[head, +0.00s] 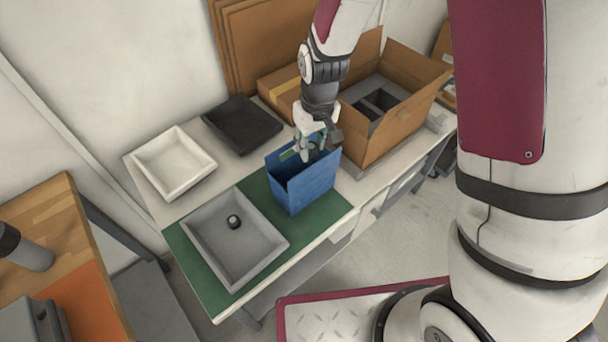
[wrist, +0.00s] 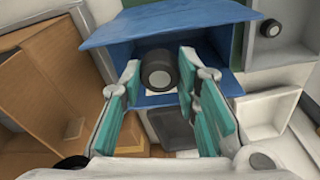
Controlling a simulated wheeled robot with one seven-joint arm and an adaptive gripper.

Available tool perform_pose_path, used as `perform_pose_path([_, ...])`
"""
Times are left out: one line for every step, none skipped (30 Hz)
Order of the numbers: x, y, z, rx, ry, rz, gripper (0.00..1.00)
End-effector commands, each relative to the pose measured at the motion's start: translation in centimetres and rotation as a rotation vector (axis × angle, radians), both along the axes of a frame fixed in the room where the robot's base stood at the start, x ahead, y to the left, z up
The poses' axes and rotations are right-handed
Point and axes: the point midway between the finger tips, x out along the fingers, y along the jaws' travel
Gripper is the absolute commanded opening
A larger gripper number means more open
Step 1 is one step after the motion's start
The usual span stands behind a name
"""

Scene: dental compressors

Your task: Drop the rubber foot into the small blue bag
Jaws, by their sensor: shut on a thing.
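The small blue bag (head: 306,187) stands open-topped on the green mat, and its blue walls show in the wrist view (wrist: 115,32). My gripper (head: 306,152) is at the bag's opening in the head view. In the wrist view my gripper (wrist: 160,74) is shut on a black round rubber foot (wrist: 158,70) between its teal-padded fingertips. The foot shows against the bag's opening; its exact height relative to the rim is hard to tell. In the head view the held foot is hidden by the gripper and bag.
Another dark foot (head: 234,221) lies in the grey tray (head: 265,263) left of the bag. A white tray (head: 196,160) and a black tray (head: 242,126) stand behind. An open cardboard box (head: 397,132) stands close to the bag's right. The green mat (head: 327,218) is partly bare.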

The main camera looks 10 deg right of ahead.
Motion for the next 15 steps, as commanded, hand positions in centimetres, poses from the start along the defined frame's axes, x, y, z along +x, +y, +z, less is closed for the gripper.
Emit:
perform_pose_path([0.00, 0.00, -0.12, 0.000, 0.000, 0.000, 0.10])
perform_pose_path([0.00, 0.00, -0.14, 0.000, 0.000, 0.000, 0.10])
perform_pose_path([-0.01, 0.00, -0.15, 0.000, 0.000, 0.000, 0.10])
perform_pose_path([-0.02, 0.00, -0.14, 0.000, 0.000, 0.000, 0.10])
perform_pose_path([-0.03, 0.00, -0.13, 0.000, 0.000, 0.000, 0.10])
perform_pose_path([-0.03, 0.00, -0.12, 0.000, 0.000, 0.000, 0.10])
perform_pose_path([-0.03, 0.00, -0.12, 0.000, 0.000, 0.000, 0.10])
perform_pose_path([-0.03, 0.00, -0.12, 0.000, 0.000, 0.000, 0.10])
perform_pose_path([-0.03, 0.00, -0.11, 0.000, 0.000, 0.000, 0.34])
perform_pose_path([-0.03, 0.00, -0.11, 0.000, 0.000, 0.000, 0.41])
perform_pose_path([-0.03, 0.00, -0.11, 0.000, 0.000, 0.000, 0.47])
perform_pose_path([-0.02, 0.00, -0.11, 0.000, 0.000, 0.000, 0.53])
perform_pose_path([-0.02, 0.00, -0.11, 0.000, 0.000, 0.000, 0.53])
perform_pose_path([-0.02, 0.00, -0.11, 0.000, 0.000, 0.000, 0.53])
perform_pose_path([-0.02, 0.00, -0.11, 0.000, 0.000, 0.000, 0.53])
